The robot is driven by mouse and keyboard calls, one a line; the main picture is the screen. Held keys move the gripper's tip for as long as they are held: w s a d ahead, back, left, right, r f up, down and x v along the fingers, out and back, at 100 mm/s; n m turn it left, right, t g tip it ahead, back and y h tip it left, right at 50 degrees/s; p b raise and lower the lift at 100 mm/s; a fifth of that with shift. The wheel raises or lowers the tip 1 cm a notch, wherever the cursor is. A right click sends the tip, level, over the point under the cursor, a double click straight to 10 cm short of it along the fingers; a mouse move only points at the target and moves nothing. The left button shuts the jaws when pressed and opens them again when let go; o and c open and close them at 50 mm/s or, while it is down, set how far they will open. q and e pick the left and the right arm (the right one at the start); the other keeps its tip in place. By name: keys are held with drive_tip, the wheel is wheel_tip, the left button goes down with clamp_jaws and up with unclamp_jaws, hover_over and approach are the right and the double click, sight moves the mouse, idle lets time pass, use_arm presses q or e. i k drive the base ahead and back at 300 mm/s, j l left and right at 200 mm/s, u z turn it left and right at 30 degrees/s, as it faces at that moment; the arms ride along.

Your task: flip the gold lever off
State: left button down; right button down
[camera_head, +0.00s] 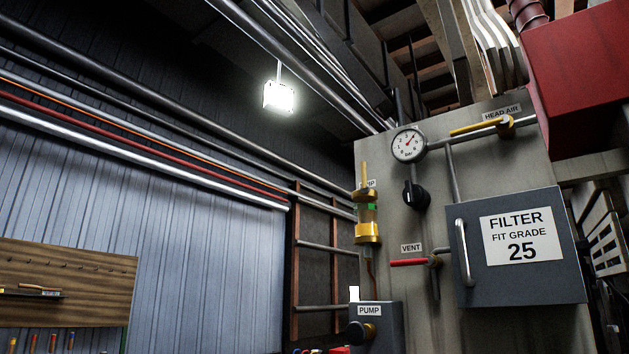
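A gold lever (474,128) lies nearly level across a silver pipe at the upper right of the panel, below a label reading "HEAD AIR" (502,113). Its pivot is at the right end, on the pipe. A second gold upright handle or stem (364,176) stands above a gold and clear cylinder (367,212) at the panel's left edge. A red lever (410,262) labelled "VENT" sits lower down and points left. Neither of my grippers is in view.
A round gauge (409,144) and a black knob (416,195) are on the panel. A grey filter box (520,285) with a silver handle (463,252) juts out at the right. A grey pump box (376,318) stands below. A red housing (580,85) overhangs the upper right.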

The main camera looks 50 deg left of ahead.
sight(364, 189)
drive_tip(key=j, duration=0.65)
drive_tip(key=k+j, duration=0.15)
drive_tip(key=j, duration=1.2)
drive_tip(key=k, duration=0.05)
